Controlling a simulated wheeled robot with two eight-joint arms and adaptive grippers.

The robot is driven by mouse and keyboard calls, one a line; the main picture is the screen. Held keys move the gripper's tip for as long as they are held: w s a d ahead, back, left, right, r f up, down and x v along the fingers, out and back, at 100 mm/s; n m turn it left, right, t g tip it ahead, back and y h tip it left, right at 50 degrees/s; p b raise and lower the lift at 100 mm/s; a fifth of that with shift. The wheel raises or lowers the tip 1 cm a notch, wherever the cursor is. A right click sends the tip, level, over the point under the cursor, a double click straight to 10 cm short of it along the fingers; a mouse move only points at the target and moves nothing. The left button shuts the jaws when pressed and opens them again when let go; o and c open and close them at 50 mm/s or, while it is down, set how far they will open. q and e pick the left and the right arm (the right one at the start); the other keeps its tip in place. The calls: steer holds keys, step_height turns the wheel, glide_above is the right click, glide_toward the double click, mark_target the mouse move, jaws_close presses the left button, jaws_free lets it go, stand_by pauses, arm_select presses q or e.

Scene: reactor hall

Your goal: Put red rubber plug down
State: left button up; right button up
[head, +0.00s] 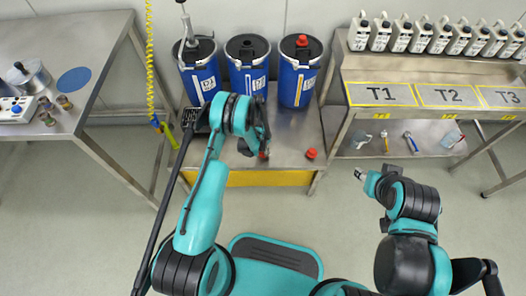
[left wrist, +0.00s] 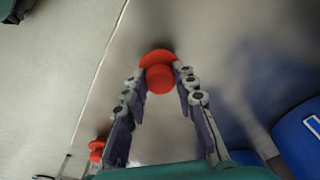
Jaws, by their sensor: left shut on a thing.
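My left gripper (head: 262,148) is shut on a red rubber plug (left wrist: 158,75), whose wide flange and round stem show between the fingertips in the left wrist view. In the head view my arm hides most of it, low over the front part of the metal platform (head: 290,170). I cannot tell whether the held plug touches the platform. A second red plug (head: 311,153) stands on the platform to the right; a red plug also shows at lower left in the left wrist view (left wrist: 97,148). My right gripper (head: 360,174) is over the floor, its jaws too small to read.
Three blue drums stand at the back of the platform; the right drum (head: 297,86) has a red plug on top, the middle one (head: 246,78) a dark fitting. A bench (head: 428,72) with canisters stands right, a steel table (head: 85,25) left.

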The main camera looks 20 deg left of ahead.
arm_select(q)
steer(key=shift+r, duration=0.1)
steer(key=o, duration=1.1)
steer(key=shift+c, duration=0.2)
